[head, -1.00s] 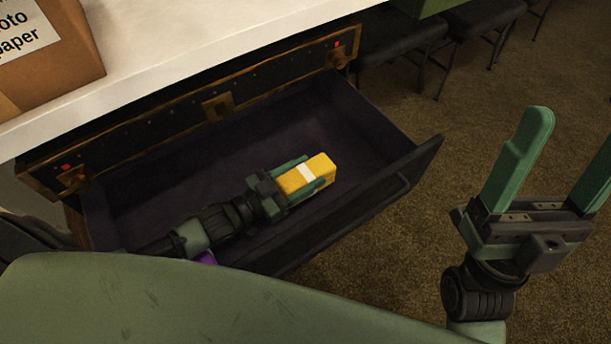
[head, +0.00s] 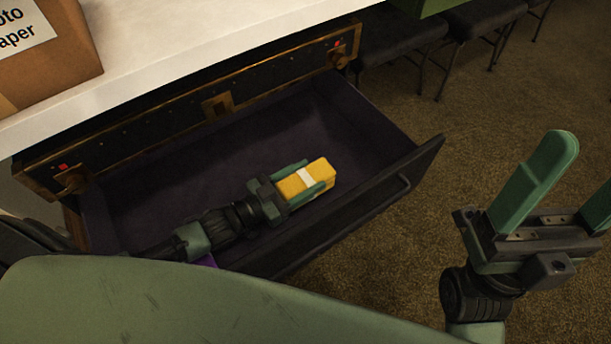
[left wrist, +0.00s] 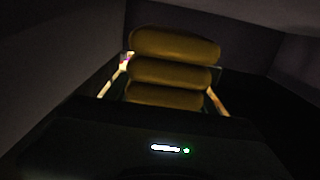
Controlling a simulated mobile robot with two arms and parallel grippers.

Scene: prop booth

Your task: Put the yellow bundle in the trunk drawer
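The yellow bundle (head: 319,170) has a pale band and is inside the open trunk drawer (head: 345,120), toward its right end. My left gripper (head: 306,175) reaches in from the left, shut on the bundle with one green finger along each side. I cannot tell whether the bundle touches the drawer floor. In the left wrist view the bundle (left wrist: 172,72) shows as stacked yellow rolls between the fingers, with dark drawer walls around. My right gripper (head: 585,172) is open and empty outside the drawer at the right; one fingertip is out of frame.
A white tabletop (head: 190,40) with a cardboard box (head: 60,65) is above the drawer. Dark chairs (head: 400,38) stand behind. Brown carpet is clear at the right.

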